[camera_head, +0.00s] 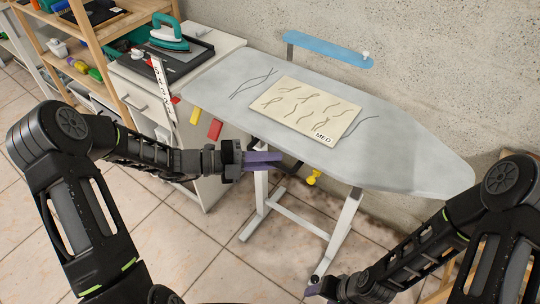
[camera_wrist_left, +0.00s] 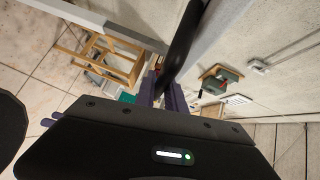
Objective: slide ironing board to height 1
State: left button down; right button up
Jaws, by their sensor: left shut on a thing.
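The grey ironing board (camera_head: 415,165) stands level on a white frame (camera_head: 300,217) in front of the wall. A patterned pad marked MED (camera_head: 300,110) lies on its top. My left gripper (camera_head: 272,161) is under the board's near edge, shut on a dark lever (camera_head: 291,167). The left wrist view shows the black lever (camera_wrist_left: 180,45) between the purple fingers of my left gripper (camera_wrist_left: 163,92).
A yellow knob (camera_head: 313,178) sits below the board. A white cabinet (camera_head: 140,92) at left bears a dark tray with a teal iron (camera_head: 169,34). Red (camera_head: 215,129) and yellow (camera_head: 194,115) tags show near the cabinet. Tiled floor is open in front.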

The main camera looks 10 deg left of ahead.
pick_arm(q)
notch_tip(320, 180, down, 7)
jog(key=b, duration=0.1)
jog(key=shift+s, duration=0.15)
jog(key=c, duration=1.7)
grip_release()
jog(key=shift+c, duration=0.2)
jog(key=shift+o, duration=0.2)
jog(key=shift+r, duration=0.15)
jog(key=shift+r, duration=0.15)
